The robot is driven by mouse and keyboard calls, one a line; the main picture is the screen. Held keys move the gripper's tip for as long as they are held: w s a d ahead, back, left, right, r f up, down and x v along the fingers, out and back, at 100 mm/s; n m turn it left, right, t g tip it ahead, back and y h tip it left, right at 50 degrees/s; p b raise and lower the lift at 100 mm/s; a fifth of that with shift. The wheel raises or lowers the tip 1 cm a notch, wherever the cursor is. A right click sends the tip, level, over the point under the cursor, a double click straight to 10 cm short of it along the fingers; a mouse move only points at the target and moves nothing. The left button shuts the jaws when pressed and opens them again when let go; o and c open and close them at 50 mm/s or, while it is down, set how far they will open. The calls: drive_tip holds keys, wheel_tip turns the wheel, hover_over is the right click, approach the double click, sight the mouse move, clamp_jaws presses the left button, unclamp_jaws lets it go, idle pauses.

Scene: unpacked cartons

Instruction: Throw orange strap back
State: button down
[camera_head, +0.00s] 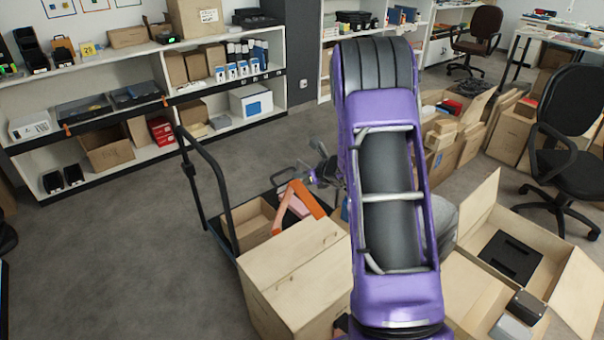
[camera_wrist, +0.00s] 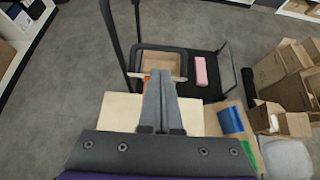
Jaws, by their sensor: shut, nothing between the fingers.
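The orange strap (camera_head: 305,197) shows in the head view as a bent band rising above the open carton (camera_head: 256,222) on the black cart. Its lower right end is near the large closed carton (camera_head: 300,275). In the wrist view, only a small orange piece (camera_wrist: 147,77) shows beside my fingertips; the rest is hidden behind my gripper. My gripper (camera_wrist: 159,74) is shut and empty, pointing toward the carton's near edge. I cannot tell whether it touches the strap. In the head view, my arm hides much of the area around my gripper.
The black cart (camera_wrist: 190,62) has an upright handle on the left. A pink block (camera_wrist: 207,70) lies on the cart's bed. Blue (camera_wrist: 231,119) and green items lie right of my gripper. Cartons crowd the right; open floor (camera_head: 130,240) lies left.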

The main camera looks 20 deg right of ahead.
drive_tip(key=x, duration=0.6)
drive_tip(key=shift+w+f, duration=0.15)
drive_tip(key=shift+w, duration=0.15)
